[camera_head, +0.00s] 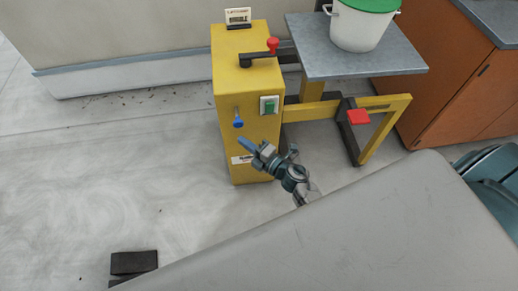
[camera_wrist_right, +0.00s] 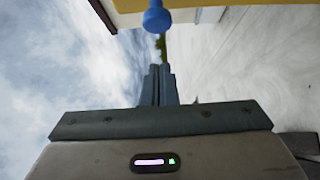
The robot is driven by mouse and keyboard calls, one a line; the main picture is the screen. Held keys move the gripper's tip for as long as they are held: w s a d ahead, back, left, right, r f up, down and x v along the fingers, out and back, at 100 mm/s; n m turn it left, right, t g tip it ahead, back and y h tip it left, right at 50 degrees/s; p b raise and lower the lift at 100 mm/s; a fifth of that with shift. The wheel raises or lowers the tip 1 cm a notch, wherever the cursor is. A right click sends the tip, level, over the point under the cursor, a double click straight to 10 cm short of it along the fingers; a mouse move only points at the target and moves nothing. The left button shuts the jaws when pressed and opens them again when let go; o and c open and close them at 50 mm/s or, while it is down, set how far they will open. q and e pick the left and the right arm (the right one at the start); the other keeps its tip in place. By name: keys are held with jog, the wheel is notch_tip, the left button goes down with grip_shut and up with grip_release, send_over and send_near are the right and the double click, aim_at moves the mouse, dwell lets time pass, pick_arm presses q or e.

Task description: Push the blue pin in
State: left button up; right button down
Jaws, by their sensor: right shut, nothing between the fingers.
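The blue pin (camera_head: 238,123) sticks out of the front of a yellow cabinet (camera_head: 233,97), left of a green switch. In the right wrist view the blue pin (camera_wrist_right: 157,18) shows at the top, beyond my fingertips. My right gripper (camera_head: 242,141) is just below and to the right of the pin in the head view. It is shut and empty, its two fingers (camera_wrist_right: 159,72) together and pointing towards the pin, with a gap between. My left gripper is not in view.
A green switch (camera_head: 269,105) sits on the cabinet front. A grey platform (camera_head: 352,62) bears a white bucket (camera_head: 356,28) with a green lid. A red pedal (camera_head: 358,117) is low at the right. Dark blocks (camera_head: 134,262) lie on the floor; the floor at left is clear.

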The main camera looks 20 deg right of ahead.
aim_at(235, 126)
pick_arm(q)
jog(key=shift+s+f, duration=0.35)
pick_arm(e)
jog(key=shift+w+d, duration=0.3)
jog(key=shift+w, duration=0.75)
jog(key=shift+w+d, duration=0.25)
jog(key=shift+w, duration=0.8)
jog(key=w, duration=0.1)
jog(key=w+d, duration=0.1)
jog(key=w, duration=0.1)
jog(key=shift+w, duration=0.2)
jog(key=shift+w+d, duration=0.1)
jog(key=shift+w, duration=0.15)
jog(key=shift+r, duration=0.2)
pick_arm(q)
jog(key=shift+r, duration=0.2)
pick_arm(e)
jog(key=shift+r, duration=0.1)
